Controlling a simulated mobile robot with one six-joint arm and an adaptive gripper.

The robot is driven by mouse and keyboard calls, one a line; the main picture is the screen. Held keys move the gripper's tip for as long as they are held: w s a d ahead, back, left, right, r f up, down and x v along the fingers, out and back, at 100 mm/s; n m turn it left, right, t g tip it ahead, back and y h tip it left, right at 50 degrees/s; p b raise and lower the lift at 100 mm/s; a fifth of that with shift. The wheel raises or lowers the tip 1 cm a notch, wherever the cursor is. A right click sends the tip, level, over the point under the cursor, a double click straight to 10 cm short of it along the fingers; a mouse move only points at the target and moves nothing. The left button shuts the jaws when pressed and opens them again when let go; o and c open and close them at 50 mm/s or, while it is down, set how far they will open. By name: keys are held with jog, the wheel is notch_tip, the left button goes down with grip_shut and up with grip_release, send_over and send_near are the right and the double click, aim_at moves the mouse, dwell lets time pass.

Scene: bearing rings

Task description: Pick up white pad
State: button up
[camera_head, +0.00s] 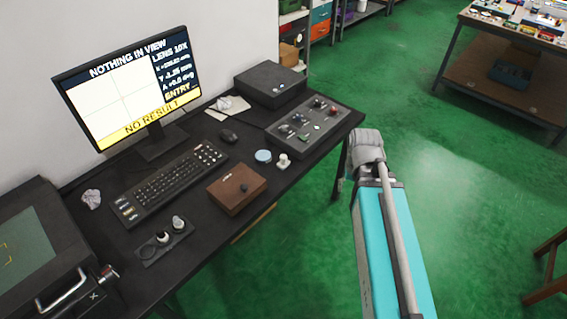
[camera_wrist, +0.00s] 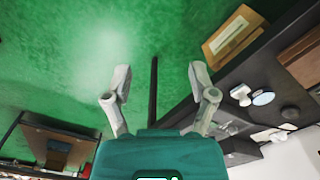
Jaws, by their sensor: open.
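A small white piece (camera_head: 283,160), probably the white pad, stands on the black desk near its front edge, right of a pale blue round disc (camera_head: 263,156). In the wrist view, the white piece (camera_wrist: 240,95) lies right of my gripper (camera_wrist: 158,85), beside the disc (camera_wrist: 263,98). My gripper's two grey fingers are spread apart with nothing between them. Below them is green floor and a dark leg-like bar. In the head view my arm reaches up beside the desk's right end; the fingers cannot be made out there.
A dark tray (camera_head: 150,254) holds small round pieces.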

jog(key=w+a+m, duration=0.6)
jog(key=w+a, duration=0.3)
jog(key=w, duration=0.4)
jog(key=m+b, duration=0.2)
jog(key=m, duration=0.4)
send_over(283, 156)
jog(key=f, duration=0.2)
jog(key=shift+r, duration=0.2)
jog(key=shift+f, duration=0.1)
notch_tip(283, 156, down, 8)
jog(key=b, duration=0.8)
jog(key=shift+f, duration=0.2)
jog(key=shift+f+b, duration=2.6)
jog(key=shift+b, duration=0.1)
grip_shut()
